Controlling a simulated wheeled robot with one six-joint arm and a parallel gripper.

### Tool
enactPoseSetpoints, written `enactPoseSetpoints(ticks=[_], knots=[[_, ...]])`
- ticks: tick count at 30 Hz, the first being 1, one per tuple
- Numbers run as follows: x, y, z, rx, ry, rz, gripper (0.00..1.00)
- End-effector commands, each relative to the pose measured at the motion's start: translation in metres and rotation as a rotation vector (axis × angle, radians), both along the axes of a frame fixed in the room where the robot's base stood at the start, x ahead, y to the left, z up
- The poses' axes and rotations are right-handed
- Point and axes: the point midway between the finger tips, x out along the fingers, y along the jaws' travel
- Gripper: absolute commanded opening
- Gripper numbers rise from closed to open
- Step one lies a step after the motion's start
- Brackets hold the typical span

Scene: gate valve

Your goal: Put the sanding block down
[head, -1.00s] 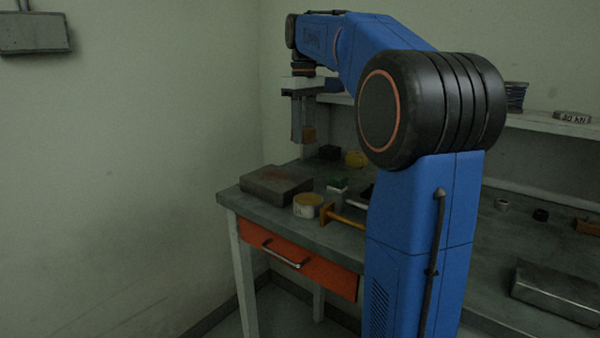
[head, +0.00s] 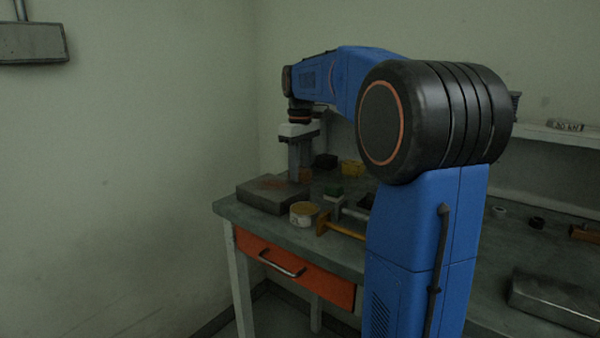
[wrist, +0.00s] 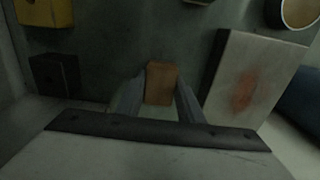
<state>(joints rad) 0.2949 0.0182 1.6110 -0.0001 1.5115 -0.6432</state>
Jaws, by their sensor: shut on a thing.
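The sanding block appears as a small brown block (wrist: 161,83) between the two fingers of my gripper (wrist: 160,95) in the wrist view. My gripper is shut on it. In the head view my gripper (head: 300,172) points down over the back left part of the workbench (head: 228,208), behind a grey slab. The brown block (head: 306,174) shows at its fingertips, low near the bench top. I cannot tell whether the block touches the bench.
The grey slab (head: 262,197) with a reddish stain lies close by, also in the wrist view (wrist: 268,65). A black block (head: 325,160), a yellow object (head: 351,168), a green-topped item (head: 333,191), a round tin (head: 303,217) and a yellow-handled tool (head: 345,230) stand around.

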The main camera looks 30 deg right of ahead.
Motion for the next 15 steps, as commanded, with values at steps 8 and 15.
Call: enactPoseSetpoints(ticks=[8,15], knots=[[0.0001,0.0000,-0.0026,0.000,0.000,0.000,0.48],[0.0001,0.0000,-0.0025,0.000,0.000,0.000,0.53]])
